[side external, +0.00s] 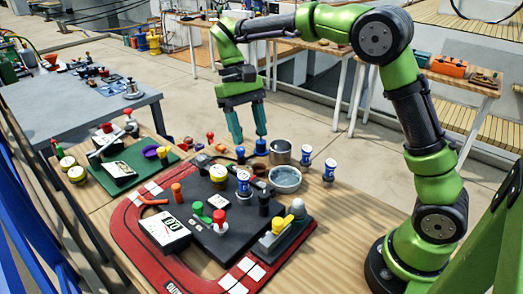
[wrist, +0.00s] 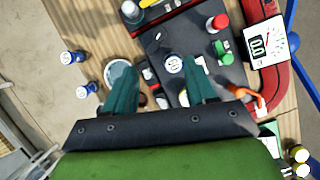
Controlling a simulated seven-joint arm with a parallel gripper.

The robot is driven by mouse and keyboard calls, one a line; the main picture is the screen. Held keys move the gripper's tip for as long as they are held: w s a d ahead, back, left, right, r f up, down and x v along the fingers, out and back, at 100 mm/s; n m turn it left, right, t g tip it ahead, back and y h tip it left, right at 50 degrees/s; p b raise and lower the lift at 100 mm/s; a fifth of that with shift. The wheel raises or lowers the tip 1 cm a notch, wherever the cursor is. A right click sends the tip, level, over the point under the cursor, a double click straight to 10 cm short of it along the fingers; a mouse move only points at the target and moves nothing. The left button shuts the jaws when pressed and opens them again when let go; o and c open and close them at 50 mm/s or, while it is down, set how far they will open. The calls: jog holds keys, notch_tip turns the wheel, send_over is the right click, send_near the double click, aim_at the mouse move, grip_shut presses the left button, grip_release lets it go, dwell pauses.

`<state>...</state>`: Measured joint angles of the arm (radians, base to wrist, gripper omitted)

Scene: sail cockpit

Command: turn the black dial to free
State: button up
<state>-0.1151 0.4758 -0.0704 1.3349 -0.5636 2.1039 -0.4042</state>
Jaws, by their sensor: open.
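My gripper (side external: 249,138) hangs fingers-down above the far side of the dark control panel (side external: 203,235), open and empty. In the wrist view its two teal fingers (wrist: 158,64) are spread over the panel. A dark upright knob (side external: 264,205) stands near the panel's right edge, beside a blue-and-white can (side external: 243,184). It seems to be the black dial, but its setting and marks cannot be read. The can's white top (wrist: 173,64) shows between the fingers in the wrist view. The gripper is clear of the panel and touches nothing visible.
Red (side external: 219,217) and green (side external: 197,208) knobs and a meter (side external: 163,229) stand on the near left. A yellow-tipped lever (side external: 297,208) is at the right. A bowl (side external: 286,180) and blue-and-white cans (side external: 329,170) stand behind. A red border (side external: 135,238) surrounds the panel.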

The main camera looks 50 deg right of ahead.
jog(key=shift+v, duration=1.1)
